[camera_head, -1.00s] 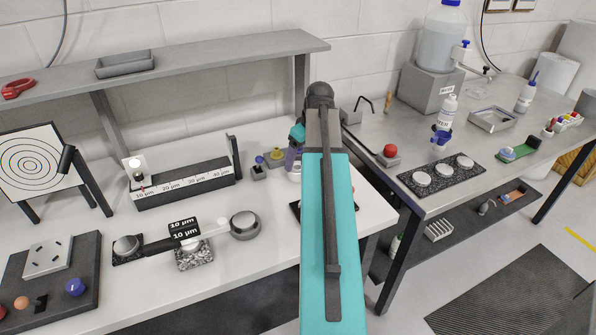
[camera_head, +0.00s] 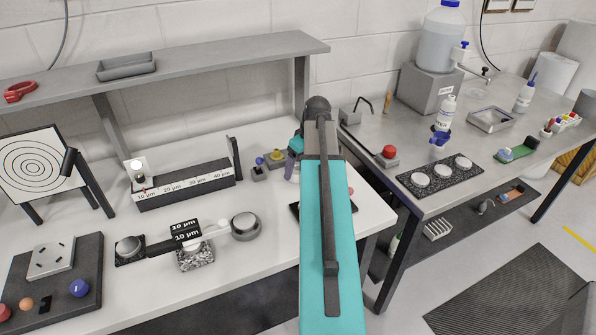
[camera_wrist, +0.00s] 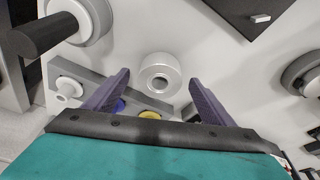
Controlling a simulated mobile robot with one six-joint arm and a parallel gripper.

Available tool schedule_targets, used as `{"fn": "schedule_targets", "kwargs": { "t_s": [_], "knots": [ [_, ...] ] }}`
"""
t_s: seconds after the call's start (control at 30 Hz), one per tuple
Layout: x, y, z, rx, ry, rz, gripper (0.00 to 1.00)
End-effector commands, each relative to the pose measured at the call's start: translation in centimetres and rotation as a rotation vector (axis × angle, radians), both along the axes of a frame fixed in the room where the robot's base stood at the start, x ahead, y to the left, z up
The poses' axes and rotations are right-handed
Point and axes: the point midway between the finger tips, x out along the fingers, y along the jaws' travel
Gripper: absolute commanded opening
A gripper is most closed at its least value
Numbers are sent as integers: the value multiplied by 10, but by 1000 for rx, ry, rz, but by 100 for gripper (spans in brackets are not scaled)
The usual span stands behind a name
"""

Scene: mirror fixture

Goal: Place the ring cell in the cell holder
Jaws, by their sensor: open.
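A silvery ring with a round central hole, which looks like the ring cell (camera_wrist: 160,73), stands on the white bench in the wrist view. It sits between my two purple fingers with a gap on each side. My gripper (camera_wrist: 160,76) is open and empty. Whether the fingertips are level with the ring or above it is hard to tell. In the head view my teal arm covers most of the gripper and hides the ring; only part of one purple finger shows. I cannot tell for certain which piece is the cell holder.
Blue (camera_wrist: 118,105) and yellow (camera_wrist: 150,113) knobs sit close by the ring. A grey round fitting with a dark rod (camera_wrist: 45,35) stands at upper left, and a dark plate (camera_wrist: 235,12) lies at upper right. A labelled dark block (camera_head: 185,187) stands on the bench.

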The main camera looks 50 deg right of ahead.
Motion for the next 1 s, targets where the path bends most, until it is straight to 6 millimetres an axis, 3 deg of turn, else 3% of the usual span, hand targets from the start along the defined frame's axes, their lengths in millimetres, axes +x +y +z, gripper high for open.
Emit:
{"fn": "schedule_targets", "kwargs": {
  "t_s": [0.3, 0.83, 1.0],
  "knots": [
    [5, 0, -16, 0, 0, 1, 77],
    [5, 1, -16, 0, 0, 1, 77],
    [5, 1, -16, 0, 0, 1, 48]
  ]
}}
